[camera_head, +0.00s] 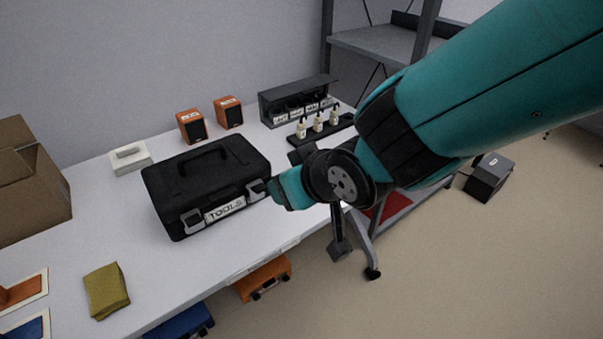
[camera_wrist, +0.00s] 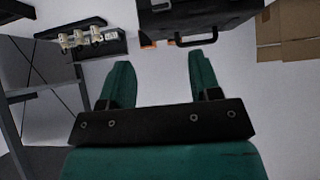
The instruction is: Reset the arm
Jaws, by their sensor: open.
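My gripper is teal with a dark base. In the wrist view its two fingers (camera_wrist: 161,82) stand well apart with nothing between them. In the head view my gripper (camera_head: 284,190) is at the right end of a black toolbox labelled TOOLS (camera_head: 195,170), in front of its corner as seen from the head; I cannot tell whether they touch. The toolbox is closed and stands on the white table (camera_head: 160,270). It also shows upside down at the top of the wrist view (camera_wrist: 195,18). My arm reaches in from the upper right and hides part of the space behind it.
Two orange speakers (camera_head: 191,126) (camera_head: 229,112), a black rack (camera_head: 297,99) and small bottles on a tray (camera_head: 319,123) stand at the back. A cardboard box (camera_head: 30,190) is at the left, a folded yellow cloth (camera_head: 106,291) in front. Metal shelving (camera_head: 380,42) rises behind. Floor at right is mostly open.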

